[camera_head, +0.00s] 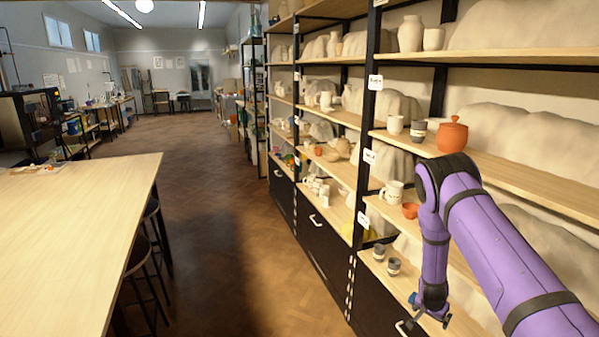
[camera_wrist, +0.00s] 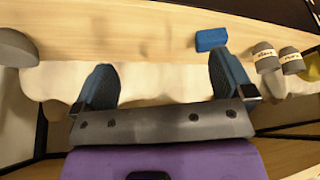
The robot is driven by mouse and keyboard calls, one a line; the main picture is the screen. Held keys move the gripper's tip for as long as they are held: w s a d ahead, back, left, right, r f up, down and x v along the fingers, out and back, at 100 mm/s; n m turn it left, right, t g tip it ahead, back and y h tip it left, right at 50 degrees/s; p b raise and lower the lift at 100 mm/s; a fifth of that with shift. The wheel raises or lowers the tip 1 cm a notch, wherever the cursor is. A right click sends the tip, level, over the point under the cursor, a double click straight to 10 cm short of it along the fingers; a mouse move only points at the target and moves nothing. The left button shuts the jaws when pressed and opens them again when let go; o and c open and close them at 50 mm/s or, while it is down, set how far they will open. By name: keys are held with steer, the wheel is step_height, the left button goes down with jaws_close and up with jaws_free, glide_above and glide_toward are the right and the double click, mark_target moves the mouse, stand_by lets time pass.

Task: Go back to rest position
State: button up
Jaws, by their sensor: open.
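My gripper (camera_wrist: 161,62) is open in the wrist view, with its two blue-grey fingers wide apart and nothing between them. Pale wood of a shelf board (camera_wrist: 120,35) lies beyond the fingertips. In the head view my gripper (camera_head: 431,308) hangs at the end of my purple arm, low in front of the shelving at the right. A small blue block (camera_wrist: 211,39) lies on the board, just beyond the right finger and apart from it.
Two labelled grey cups (camera_wrist: 265,57) stand right of the block. The shelving holds an orange lidded jar (camera_head: 452,135), white mugs (camera_head: 393,192) and an orange bowl (camera_head: 410,210). A long wooden table (camera_head: 75,225) stands left. The floor (camera_head: 215,220) between is clear.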

steer(key=s+a+r+n+t+y, duration=0.1)
steer(key=a+r, duration=0.2)
steer(key=r, duration=1.3)
steer(key=s+a+r+n+y, duration=0.1)
steer(key=a+r, duration=0.3)
steer(key=r, duration=1.2)
steer(key=s+a+r+n+y, duration=0.1)
steer(key=s+a+r, duration=0.1)
steer(key=s+r, duration=0.45)
steer(key=s+a+r+n, duration=0.15)
steer(key=s+r, duration=0.25)
steer(key=r, duration=0.5)
steer(key=s+a+r+n, duration=0.1)
steer(key=s+r, duration=0.2)
steer(key=s, duration=0.6)
steer(key=s+a+r+n, duration=0.1)
steer(key=s+r, duration=0.3)
steer(key=s, duration=0.6)
steer(key=s+a+r+n+t, duration=0.1)
steer(key=s+r+n, duration=0.2)
steer(key=s, duration=0.7)
steer(key=shift+r, duration=0.3)
steer(key=shift+a, duration=0.1)
